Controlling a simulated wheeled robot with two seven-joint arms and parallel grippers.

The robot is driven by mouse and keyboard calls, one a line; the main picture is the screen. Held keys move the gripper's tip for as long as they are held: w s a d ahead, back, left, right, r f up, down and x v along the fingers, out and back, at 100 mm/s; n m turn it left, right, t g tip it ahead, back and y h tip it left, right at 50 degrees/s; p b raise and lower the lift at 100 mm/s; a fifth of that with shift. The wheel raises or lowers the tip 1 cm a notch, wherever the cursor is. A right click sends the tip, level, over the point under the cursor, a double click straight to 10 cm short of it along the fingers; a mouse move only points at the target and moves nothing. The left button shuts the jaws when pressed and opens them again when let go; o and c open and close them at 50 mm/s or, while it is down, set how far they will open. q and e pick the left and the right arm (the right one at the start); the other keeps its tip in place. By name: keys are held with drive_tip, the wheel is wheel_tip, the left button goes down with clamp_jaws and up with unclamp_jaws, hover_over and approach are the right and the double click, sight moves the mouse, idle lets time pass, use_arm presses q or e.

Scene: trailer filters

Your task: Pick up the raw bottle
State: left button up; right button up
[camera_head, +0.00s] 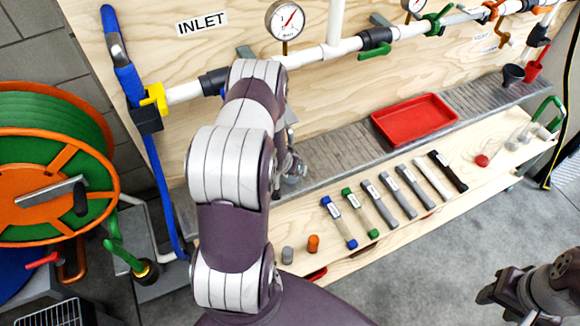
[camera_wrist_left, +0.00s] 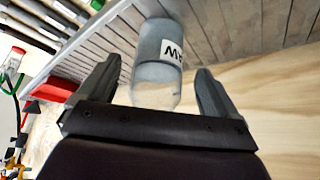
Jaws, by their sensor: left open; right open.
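The raw bottle (camera_wrist_left: 153,75) is a clear bottle with greyish contents and a white label, partly cut off, with dark letters. In the left wrist view it stands between the two fingers of my left gripper (camera_wrist_left: 157,85), with a gap visible on the finger sides. The left gripper is open. In the head view my left arm hides most of that gripper and the bottle, near the metal grating strip. My right gripper (camera_head: 484,297) is open and empty at the lower right, over the floor.
A red tray (camera_head: 415,119) sits on the metal grating (camera_head: 340,160). Several filter tubes (camera_head: 408,190) lie in a row on the wooden shelf, with a grey cap (camera_head: 287,255) and an orange cap (camera_head: 313,243). White pipes with gauges run along the wooden back panel.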

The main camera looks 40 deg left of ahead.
use_arm(q)
drive_tip(key=shift+x, duration=1.15)
drive_tip(key=shift+r, duration=0.2)
drive_tip(key=c, duration=1.3)
